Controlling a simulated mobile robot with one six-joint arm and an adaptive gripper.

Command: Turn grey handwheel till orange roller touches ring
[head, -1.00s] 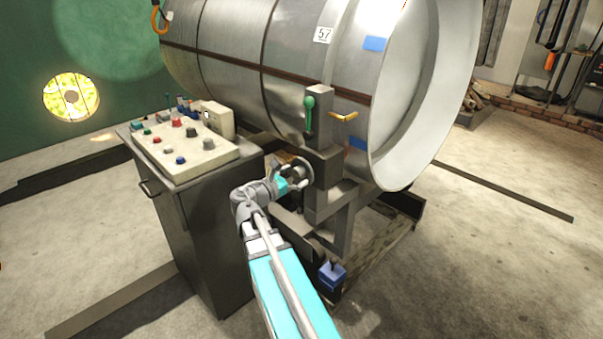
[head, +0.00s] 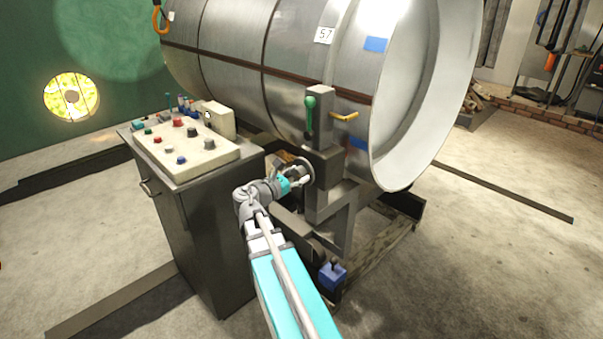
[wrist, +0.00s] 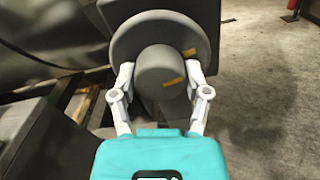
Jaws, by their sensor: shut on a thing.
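The grey handwheel (head: 306,168) sits low on the stand beside the big steel drum in the head view. In the wrist view the handwheel's round disc (wrist: 150,30) faces me, with a thick grey hub (wrist: 155,68) in front. One yellow mark is on the disc and one on the hub. My gripper (wrist: 160,78) is shut on the hub, one finger on each side; in the head view my gripper (head: 293,182) is at the wheel. I cannot make out the orange roller for certain; a small orange-brown part (head: 286,157) shows behind the wheel. Its contact with a ring cannot be seen.
A control cabinet (head: 190,215) with several buttons stands close left of my arm. The steel drum (head: 225,60) is above. A green lever (head: 309,115) and a yellow handle (head: 344,116) are near the post. A blue pedal box (head: 332,275) is low right. Floor at right is open.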

